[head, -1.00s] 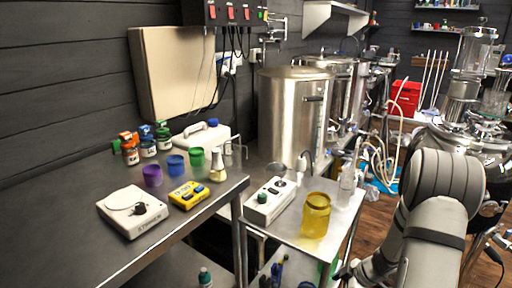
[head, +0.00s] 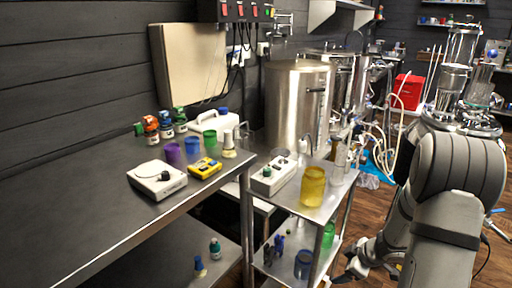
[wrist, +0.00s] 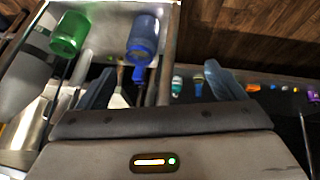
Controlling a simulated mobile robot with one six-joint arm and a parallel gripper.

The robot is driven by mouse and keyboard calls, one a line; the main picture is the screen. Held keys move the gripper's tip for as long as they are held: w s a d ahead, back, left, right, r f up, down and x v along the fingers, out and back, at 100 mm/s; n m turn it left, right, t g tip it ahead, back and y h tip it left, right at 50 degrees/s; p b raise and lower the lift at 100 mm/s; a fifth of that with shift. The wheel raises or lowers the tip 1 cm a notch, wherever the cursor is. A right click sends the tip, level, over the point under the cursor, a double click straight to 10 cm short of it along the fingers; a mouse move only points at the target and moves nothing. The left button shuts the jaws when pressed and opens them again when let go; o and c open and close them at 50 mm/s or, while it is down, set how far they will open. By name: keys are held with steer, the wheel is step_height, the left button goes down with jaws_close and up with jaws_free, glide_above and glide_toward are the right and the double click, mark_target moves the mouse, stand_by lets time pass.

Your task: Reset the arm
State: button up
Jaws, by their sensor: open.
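My gripper (wrist: 158,80) is open, with its two dark fingers spread apart and nothing between them in the wrist view. In the head view my arm comes in from the lower right, and my gripper (head: 345,272) is low, to the right of the small steel cart (head: 335,190). Beyond the fingers in the wrist view are a green jar (wrist: 70,33) and a blue jar (wrist: 143,38). In the head view the green jar (head: 328,236) and the blue jar (head: 303,264) are on the cart's lower shelf.
A yellow jar (head: 313,186) and a white control box (head: 273,175) stand on the cart top. The steel bench (head: 90,215) at left holds a stirrer (head: 157,178), a yellow meter (head: 205,168), cups and bottles. Steel kettles (head: 296,105) stand behind. Wooden floor is open at right.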

step_height(320, 180, up, 25)
steer(key=s+d+m+t+h+p, duration=0.1)
steer(key=m+t+h+p, duration=0.1)
steer(key=m+h+p, duration=0.5)
steer(key=s+a+r+m+g+y+p, duration=0.1)
steer(key=s+a+r, duration=0.4)
steer(key=s, duration=0.5)
steer(key=s+a+r+m+g+y+p, duration=0.2)
steer(key=s+a+r+p, duration=0.3)
steer(key=s+a, duration=0.3)
steer(key=s+m+g, duration=0.1)
steer(key=s, duration=0.1)
steer(key=shift+s+r+m+p, duration=0.3)
steer(key=shift+s+r+m, duration=0.05)
steer(key=shift+r+m, duration=0.05)
steer(key=shift+a, duration=0.1)
